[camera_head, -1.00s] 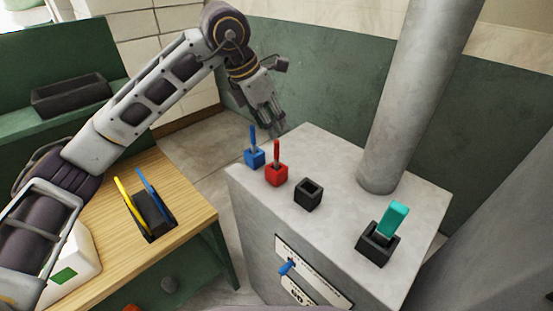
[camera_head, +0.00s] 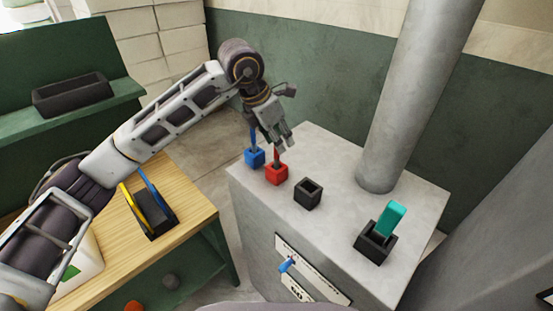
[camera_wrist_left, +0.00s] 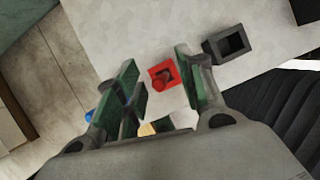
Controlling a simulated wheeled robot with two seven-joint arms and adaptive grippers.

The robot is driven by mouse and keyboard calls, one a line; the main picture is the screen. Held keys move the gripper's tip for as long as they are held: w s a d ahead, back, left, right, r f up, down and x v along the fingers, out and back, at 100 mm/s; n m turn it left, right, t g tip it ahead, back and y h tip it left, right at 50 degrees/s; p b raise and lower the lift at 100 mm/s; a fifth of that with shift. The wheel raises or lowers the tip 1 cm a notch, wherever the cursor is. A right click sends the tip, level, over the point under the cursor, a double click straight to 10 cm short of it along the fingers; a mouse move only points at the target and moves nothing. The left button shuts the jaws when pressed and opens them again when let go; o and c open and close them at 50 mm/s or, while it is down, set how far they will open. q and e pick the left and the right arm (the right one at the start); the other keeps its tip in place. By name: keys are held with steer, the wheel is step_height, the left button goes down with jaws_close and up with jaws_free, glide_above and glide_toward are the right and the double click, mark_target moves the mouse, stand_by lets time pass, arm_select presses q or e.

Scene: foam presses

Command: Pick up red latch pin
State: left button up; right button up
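The red latch pin (camera_head: 276,155) stands upright in a red square holder (camera_head: 276,175) on the grey press top; its upper part is hidden behind my left gripper in the head view. My left gripper (camera_head: 284,143) is open and right above the pin. In the left wrist view, the red pin (camera_wrist_left: 162,80) and its holder show between the spread green-padded fingers (camera_wrist_left: 160,92). I cannot tell whether a finger touches it. My right gripper is not in view.
A blue pin (camera_head: 253,138) in a blue holder (camera_head: 254,157) stands close on the left. An empty black holder (camera_head: 308,194) is to the right. A teal piece (camera_head: 391,218) sits in a black holder further right, near a thick grey column (camera_head: 412,95).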

mark_target(276, 159)
arm_select(q)
steer(key=shift+a+p+x, duration=0.15)
steer(key=shift+p+x, duration=0.3)
steer(key=shift+x, duration=0.8)
steer(key=shift+a+p+x, duration=0.15)
steer(key=shift+p+x, duration=0.3)
steer(key=shift+x, duration=0.8)
steer(key=shift+f, duration=0.2)
jaws_close()
